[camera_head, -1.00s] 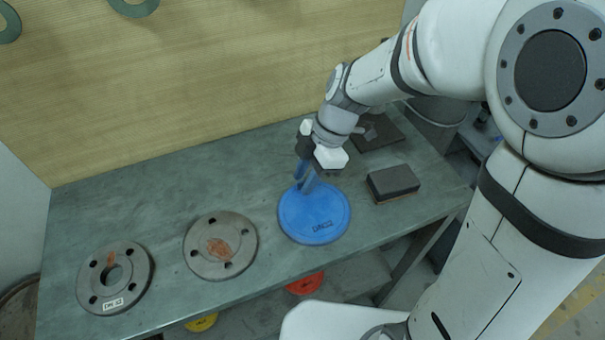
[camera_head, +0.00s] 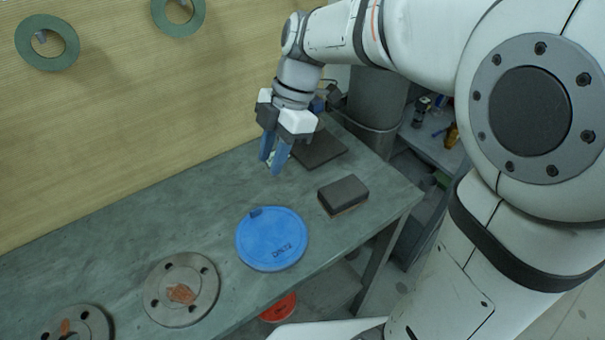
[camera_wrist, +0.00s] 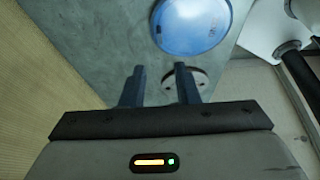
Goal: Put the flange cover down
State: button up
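The blue flange cover (camera_head: 272,240) lies flat on the grey-green bench, marked with dark lettering and with a small tab at its far edge. It also shows in the wrist view (camera_wrist: 192,22) at the top, apart from my fingers. My gripper (camera_head: 272,163) is above the bench, up and behind the cover. Its two blue fingers are apart with nothing between them, as the wrist view (camera_wrist: 160,85) also shows.
A dark block (camera_head: 343,194) lies right of the cover, and a dark flat plate (camera_head: 318,148) lies behind it. A grey flange disc (camera_head: 181,289) and another flange (camera_head: 78,325) lie to the left. A red disc (camera_head: 279,307) is below the bench. Green rings (camera_head: 47,42) hang on the wall.

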jog(key=s+d+f+m+t+h, duration=0.2)
jog(key=s+d+m, duration=0.2)
jog(key=d+m, duration=0.4)
jog(key=s+d+f+m+t+h, duration=0.2)
jog(key=s+d+m, duration=0.3)
jog(key=d+m, duration=0.4)
jog(key=m+t, duration=0.1)
jog(key=m, duration=0.6)
jog(key=shift+d, duration=0.15)
jog(key=shift+f, duration=0.1)
jog(key=shift+w+r, duration=0.1)
jog(key=shift+r, duration=0.1)
